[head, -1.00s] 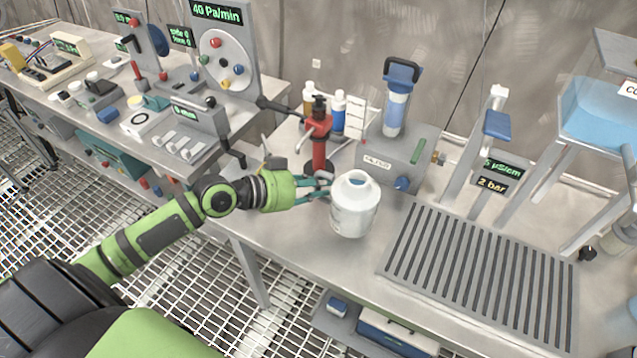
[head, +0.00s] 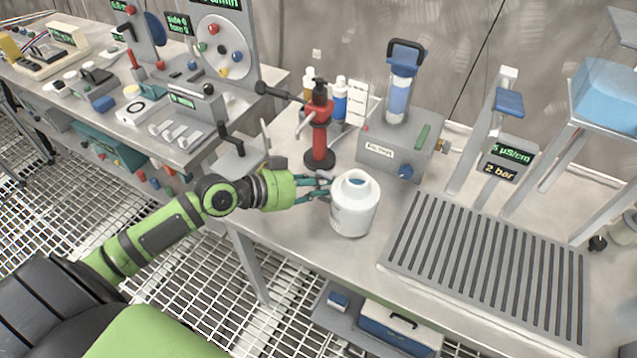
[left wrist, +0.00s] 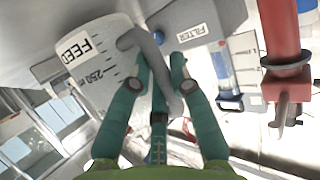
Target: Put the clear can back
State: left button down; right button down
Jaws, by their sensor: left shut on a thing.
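A white can (head: 356,207) with an open round neck stands upright at the front left of the steel bench top. In the left wrist view the can (left wrist: 97,82) carries a FEED label and a 250 ml scale, and its grey handle (left wrist: 160,72) runs between my fingers. My left gripper (head: 325,187) reaches in from the left and is shut on the handle. I cannot tell whether the can's base touches the bench. No second can shows. My right gripper is out of view.
Behind the can are a red pump stand (head: 319,140) and a grey filter box (head: 395,150). A slotted drain grate (head: 488,268) lies to the right, with a gauge stand (head: 500,170) behind it. A side bench with levers (head: 180,130) is at left. Bare bench lies around the can.

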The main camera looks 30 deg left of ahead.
pick_arm(q)
jog(key=shift+f+b, duration=0.35)
jog(key=c, duration=1.1)
grip_release()
jog(key=shift+o, duration=0.2)
jog(key=shift+f, duration=0.1)
jog(key=v, duration=1.2)
